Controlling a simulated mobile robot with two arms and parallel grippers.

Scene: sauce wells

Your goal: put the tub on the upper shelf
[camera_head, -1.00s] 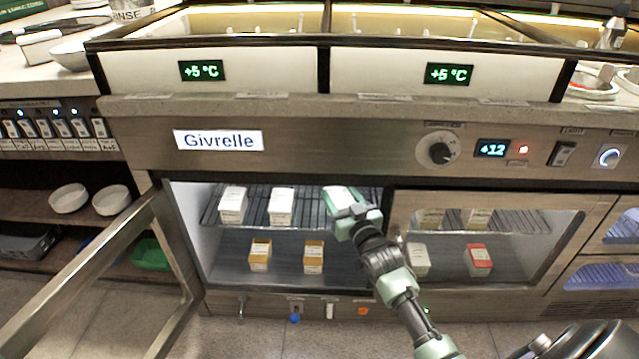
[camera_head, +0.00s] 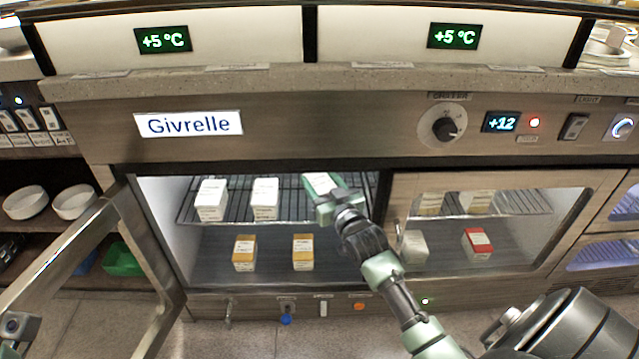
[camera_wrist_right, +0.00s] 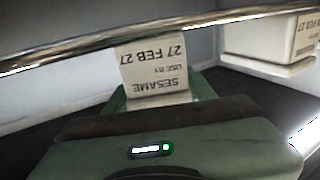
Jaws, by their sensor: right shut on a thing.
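My right gripper (camera_head: 328,205) is shut on a white tub (camera_head: 321,183) inside the open left bay of the fridge counter. The tub is at about the height of the upper wire shelf (camera_head: 288,206), right of two white tubs (camera_head: 211,199) (camera_head: 265,198) there. In the right wrist view, the held tub (camera_wrist_right: 155,70) carries a label reading SESAME, 27 FEB 27, upside down, between my green fingers. A metal rail (camera_wrist_right: 100,45) crosses in front of its edge. I cannot tell whether the tub touches the shelf.
Two yellow-sided tubs (camera_head: 245,253) (camera_head: 303,252) stand on the bay's lower level. The left glass door (camera_head: 75,262) stands open; the right door (camera_head: 500,268) is shut, with more tubs behind it. Another tub (camera_wrist_right: 268,45) is close in the right wrist view.

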